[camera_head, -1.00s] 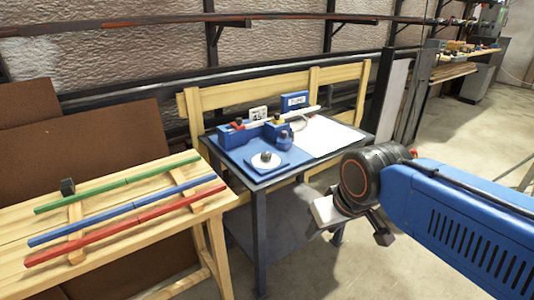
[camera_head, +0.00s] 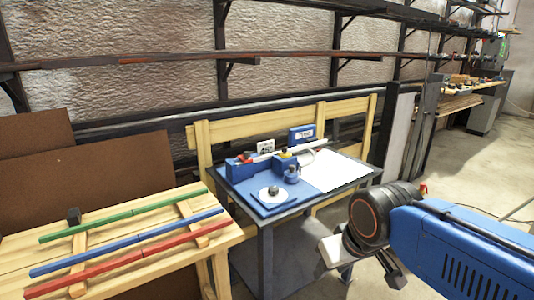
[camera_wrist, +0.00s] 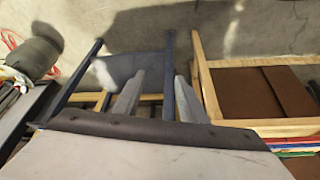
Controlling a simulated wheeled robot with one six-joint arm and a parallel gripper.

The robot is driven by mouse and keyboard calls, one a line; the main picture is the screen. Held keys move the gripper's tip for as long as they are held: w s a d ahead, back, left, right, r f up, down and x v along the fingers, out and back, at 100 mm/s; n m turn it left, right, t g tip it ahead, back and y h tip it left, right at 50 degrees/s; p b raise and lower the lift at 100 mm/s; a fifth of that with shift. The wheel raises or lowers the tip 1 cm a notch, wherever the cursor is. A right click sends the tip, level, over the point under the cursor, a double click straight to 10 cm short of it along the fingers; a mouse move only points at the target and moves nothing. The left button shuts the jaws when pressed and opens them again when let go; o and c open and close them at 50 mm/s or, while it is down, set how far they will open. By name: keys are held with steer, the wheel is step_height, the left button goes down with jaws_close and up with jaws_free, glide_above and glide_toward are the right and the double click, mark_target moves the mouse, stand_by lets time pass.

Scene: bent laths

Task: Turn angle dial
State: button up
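The blue bending machine (camera_head: 247,183) stands on a dark table in the head view. On its front plate is a pale round disc with a dark knob (camera_head: 273,191), which looks like the angle dial; its markings are too small to read. A second blue knob (camera_head: 292,174) sits behind it to the right. My gripper (camera_head: 363,264) is to the right of and nearer than the table, pointing down, apart from the machine. Its two fingers are spread with nothing between them. The fingers also show apart in the wrist view (camera_wrist: 160,88), where the dial is not seen.
A wooden bench (camera_head: 215,262) at left bears green (camera_head: 120,216), blue (camera_head: 125,245) and red (camera_head: 130,262) laths. A white sheet (camera_head: 335,170) lies right of the machine. Wall racks run behind. The floor (camera_head: 470,180) at right is mostly clear.

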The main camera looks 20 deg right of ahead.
steer(key=shift+o, duration=0.3)
steer(key=shift+o, duration=0.9)
step_height(320, 180, up, 20)
steer(key=m+g, duration=0.1)
steer(key=g, duration=0.4)
glide_above(273, 188)
step_height(273, 188, down, 17)
steer(key=shift+s, duration=0.1)
steer(key=c, duration=1)
